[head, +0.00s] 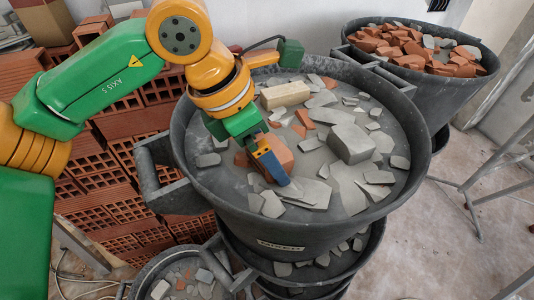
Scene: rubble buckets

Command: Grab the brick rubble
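My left arm reaches in from the left over the large grey bucket (190,140). My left gripper (272,167) points down into this bucket, with one blue finger in plain sight. An orange-red brick rubble piece (283,149) lies right behind that finger and shows on both sides of it. The other finger is hidden, so I cannot tell whether the gripper is closed on the piece. A grey concrete block (351,143) and a beige block (285,95) lie in the same bucket among flat grey shards. My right gripper is out of view.
A second bucket (445,88) heaped with orange and grey rubble stands at the back right. Hollow red bricks (105,170) are stacked at the left. A smaller bucket (190,275) is at the bottom. Metal stand legs (470,210) stand on the right floor.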

